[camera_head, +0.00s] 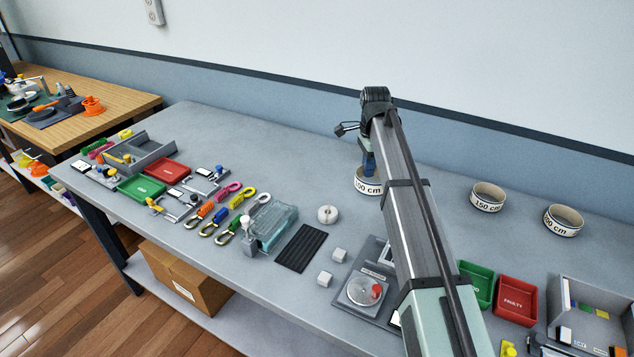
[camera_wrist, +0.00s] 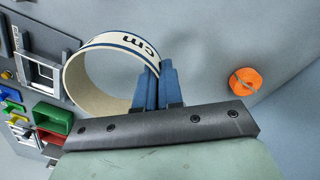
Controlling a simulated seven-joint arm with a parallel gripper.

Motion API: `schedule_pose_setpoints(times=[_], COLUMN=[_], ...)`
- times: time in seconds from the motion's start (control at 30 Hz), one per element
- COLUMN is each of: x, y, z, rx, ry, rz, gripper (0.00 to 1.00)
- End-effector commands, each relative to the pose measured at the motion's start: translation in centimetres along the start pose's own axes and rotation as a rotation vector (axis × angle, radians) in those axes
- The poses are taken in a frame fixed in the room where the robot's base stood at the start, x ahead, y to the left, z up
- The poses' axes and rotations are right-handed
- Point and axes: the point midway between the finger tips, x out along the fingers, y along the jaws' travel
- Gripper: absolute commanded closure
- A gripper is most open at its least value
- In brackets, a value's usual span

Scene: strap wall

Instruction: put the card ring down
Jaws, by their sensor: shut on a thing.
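The card ring (camera_head: 367,188) is a cream band with a blue edge and black lettering that ends in "cm". It is at the back middle of the grey bench in the head view. It shows large in the wrist view (camera_wrist: 84,70). My gripper (camera_head: 369,163) comes from above, and its blue fingers (camera_wrist: 158,84) are shut on the near right part of the ring's wall. The ring looks upright, low over the bench or on it; I cannot tell whether it touches. My arm hides part of the bench beside it.
Two similar card rings, one marked 150 cm (camera_head: 487,200) and another (camera_head: 563,221), stand to the right. An orange round thing (camera_wrist: 244,82) lies beside the gripper in the wrist view. A white roll (camera_head: 327,214) and green (camera_head: 477,284) and red (camera_head: 516,299) trays stand nearer the front.

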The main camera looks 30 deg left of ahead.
Motion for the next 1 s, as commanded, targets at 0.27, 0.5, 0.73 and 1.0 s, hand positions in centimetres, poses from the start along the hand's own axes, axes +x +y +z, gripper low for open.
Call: schedule_pose_setpoints(times=[0.27,0.5,0.73,1.0], x=[-0.4,-1.2,-1.7,-1.6], y=[-6.8,-12.8,-15.6,-15.5], z=[8.8,10.6,10.7,10.6], rx=[-0.05,0.076,0.311,0.479], ry=[0.004,0.004,-0.001,-0.005], rz=[0.003,-0.006,-0.026,-0.034], gripper=[1.0,1.0,1.0,1.0])
